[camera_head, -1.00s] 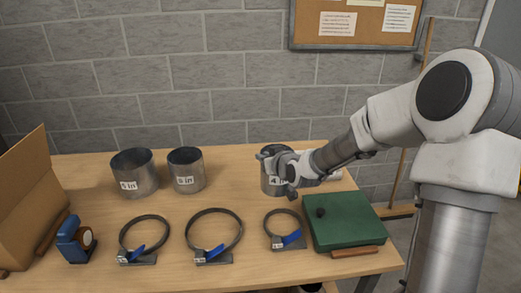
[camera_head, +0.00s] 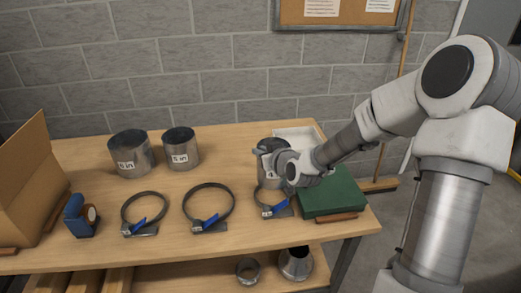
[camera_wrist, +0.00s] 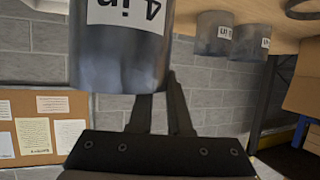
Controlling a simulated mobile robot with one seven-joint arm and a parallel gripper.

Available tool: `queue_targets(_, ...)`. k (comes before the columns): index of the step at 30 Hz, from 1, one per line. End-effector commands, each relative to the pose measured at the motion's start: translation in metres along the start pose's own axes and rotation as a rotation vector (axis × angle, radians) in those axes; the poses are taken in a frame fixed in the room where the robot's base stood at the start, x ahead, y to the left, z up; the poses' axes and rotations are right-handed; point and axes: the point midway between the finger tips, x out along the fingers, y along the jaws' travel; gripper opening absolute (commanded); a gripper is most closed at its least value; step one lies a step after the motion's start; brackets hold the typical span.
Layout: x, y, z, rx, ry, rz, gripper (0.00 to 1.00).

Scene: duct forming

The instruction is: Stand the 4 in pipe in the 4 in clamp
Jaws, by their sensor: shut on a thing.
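The 4 in pipe (camera_head: 270,177) is a grey metal cylinder, held upright by my gripper (camera_head: 268,160) just behind the small clamp at the right. In the wrist view the pipe (camera_wrist: 120,60) shows its "4 in" label upside down, with my gripper (camera_wrist: 160,105) shut on its wall. The 4 in clamp (camera_head: 273,210) is the smallest ring, with a blue handle, on the table left of the green box. Its back part is hidden by the pipe and my gripper. I cannot tell how far the pipe is above the table.
Two larger labelled pipes (camera_head: 130,155) (camera_head: 181,150) stand at the back left. Two larger clamps (camera_head: 145,212) (camera_head: 208,206) lie to the left. A green box (camera_head: 332,192) is close on the right, a white tray (camera_head: 298,136) behind. A tape dispenser (camera_head: 80,215) and cardboard box (camera_head: 30,185) are far left.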

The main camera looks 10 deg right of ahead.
Motion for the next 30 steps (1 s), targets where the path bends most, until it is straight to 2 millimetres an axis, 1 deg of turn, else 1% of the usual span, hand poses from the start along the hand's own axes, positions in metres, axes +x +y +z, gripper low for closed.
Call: queue_targets(30,0.027,0.001,0.064,-0.001,0.001,0.001,0.0)
